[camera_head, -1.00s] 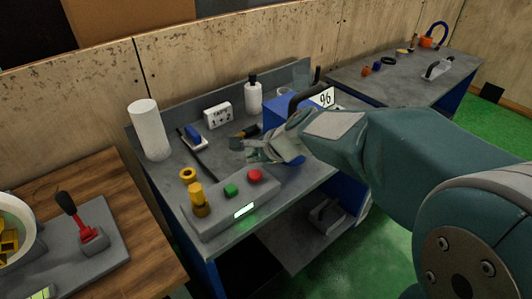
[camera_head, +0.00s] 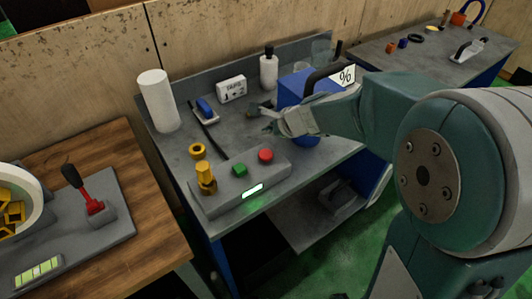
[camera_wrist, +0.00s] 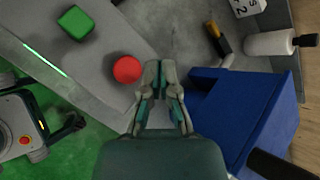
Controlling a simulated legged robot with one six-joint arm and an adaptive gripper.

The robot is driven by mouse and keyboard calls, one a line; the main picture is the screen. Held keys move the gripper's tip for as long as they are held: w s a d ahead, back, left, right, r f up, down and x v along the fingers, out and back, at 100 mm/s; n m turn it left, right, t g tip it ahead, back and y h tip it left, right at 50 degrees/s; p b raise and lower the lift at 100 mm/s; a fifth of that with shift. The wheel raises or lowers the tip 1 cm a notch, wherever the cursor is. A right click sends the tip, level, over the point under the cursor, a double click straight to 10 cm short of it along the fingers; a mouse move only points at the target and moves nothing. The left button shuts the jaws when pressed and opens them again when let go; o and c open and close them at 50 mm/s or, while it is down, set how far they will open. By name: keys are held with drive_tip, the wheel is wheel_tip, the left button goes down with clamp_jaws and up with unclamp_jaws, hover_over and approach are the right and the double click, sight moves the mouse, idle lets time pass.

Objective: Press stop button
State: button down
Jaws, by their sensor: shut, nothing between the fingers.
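The red button (camera_head: 265,155) is a round cap on the right end of a grey control box (camera_head: 225,190). A green button (camera_head: 239,170) sits to its left. My gripper (camera_head: 266,121) is shut and empty, above and behind the red button in the head view. In the wrist view, the closed fingertips (camera_wrist: 160,68) point just right of the red button (camera_wrist: 127,69), apart from it in the picture. The green button (camera_wrist: 75,22) is farther up and left there. The height of the fingertips over the bench cannot be judged exactly.
A blue box (camera_head: 291,92) stands right beside my gripper; it also fills the right of the wrist view (camera_wrist: 235,110). A yellow knob (camera_head: 205,178) is on the control box's left end. A white roll (camera_head: 158,101) and a bottle (camera_head: 269,68) stand behind.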

sight(263, 152)
wheel_tip(263, 152, down, 5)
drive_tip(key=shift+a+f, duration=0.1)
drive_tip(key=shift+f, duration=0.4)
idle(1.2)
drive_tip(key=shift+f, duration=0.3)
drive_tip(key=shift+f, duration=0.6)
idle(1.0)
drive_tip(key=shift+r, duration=1)
